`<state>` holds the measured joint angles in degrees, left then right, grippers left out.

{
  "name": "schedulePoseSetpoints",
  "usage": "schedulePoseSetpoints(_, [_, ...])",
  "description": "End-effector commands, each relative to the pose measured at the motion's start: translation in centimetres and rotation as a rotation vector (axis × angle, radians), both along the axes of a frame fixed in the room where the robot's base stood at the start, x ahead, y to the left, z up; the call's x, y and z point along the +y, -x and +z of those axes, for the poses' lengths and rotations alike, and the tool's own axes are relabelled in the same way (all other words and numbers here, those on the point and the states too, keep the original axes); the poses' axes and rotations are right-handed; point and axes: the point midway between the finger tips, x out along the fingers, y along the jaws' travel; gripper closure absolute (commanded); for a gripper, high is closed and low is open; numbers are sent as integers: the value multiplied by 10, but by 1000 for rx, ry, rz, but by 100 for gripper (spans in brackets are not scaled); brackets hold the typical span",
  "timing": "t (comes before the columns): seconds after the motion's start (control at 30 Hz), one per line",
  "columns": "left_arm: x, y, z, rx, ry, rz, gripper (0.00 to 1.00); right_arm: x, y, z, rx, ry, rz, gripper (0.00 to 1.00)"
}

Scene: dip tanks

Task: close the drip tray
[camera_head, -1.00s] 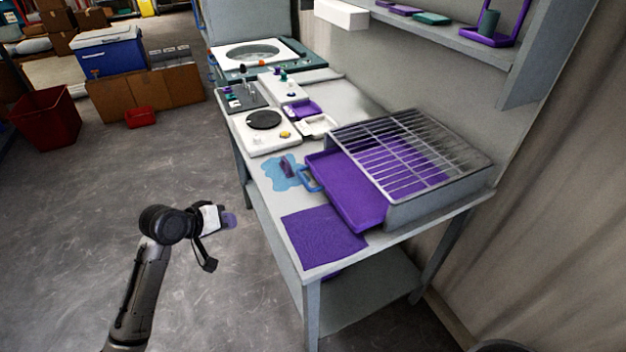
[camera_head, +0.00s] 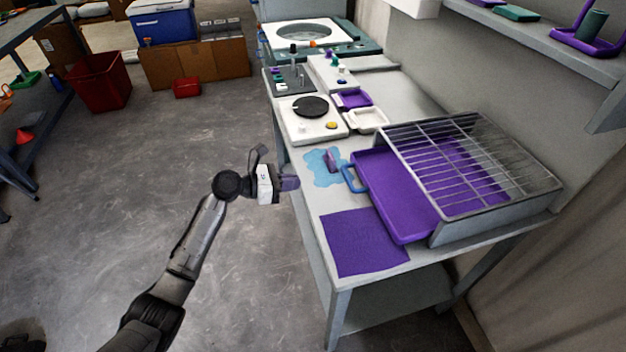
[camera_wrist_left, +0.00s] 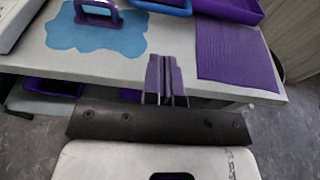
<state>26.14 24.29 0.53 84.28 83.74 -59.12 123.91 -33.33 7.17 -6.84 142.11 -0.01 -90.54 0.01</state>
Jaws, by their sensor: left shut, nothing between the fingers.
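The purple drip tray (camera_head: 387,196) sticks out toward the left from under a metal wire rack (camera_head: 450,150) on the bench, so it stands partly open. Its blue handle (camera_head: 352,180) is on its left side. In the left wrist view, part of the tray (camera_wrist_left: 232,8) and the blue handle (camera_wrist_left: 165,7) show at the top edge. My left gripper (camera_head: 289,183) is beside the bench's front edge, left of the handle and apart from it. Its purple fingers (camera_wrist_left: 166,80) are shut and empty. My right gripper is not in view.
A purple mat (camera_head: 362,243) lies in front of the tray. A blue patch (camera_head: 322,172) with a purple handled item (camera_head: 333,160) lies left of the handle. A white unit with a black disc (camera_head: 310,107) stands farther back. Floor left of the bench (camera_head: 120,230) is clear.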

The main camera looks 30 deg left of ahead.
Motion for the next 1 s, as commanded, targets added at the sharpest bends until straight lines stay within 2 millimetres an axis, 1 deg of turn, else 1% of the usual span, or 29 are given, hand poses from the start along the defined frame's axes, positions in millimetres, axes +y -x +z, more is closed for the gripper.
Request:
schedulePoseSetpoints(0.4, [-54, -50, -19, -1, -1, -2, 100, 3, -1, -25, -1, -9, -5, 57])
schedulePoseSetpoints(0.6, [-76, -70, -25, 0, -2, -2, 100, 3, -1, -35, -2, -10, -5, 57])
schedulePoseSetpoints(0.8, [-88, -83, -27, -1, -3, -1, 100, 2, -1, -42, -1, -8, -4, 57])
schedulePoseSetpoints(1.0, [-93, -87, -28, -1, -3, -1, 100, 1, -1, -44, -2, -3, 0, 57])
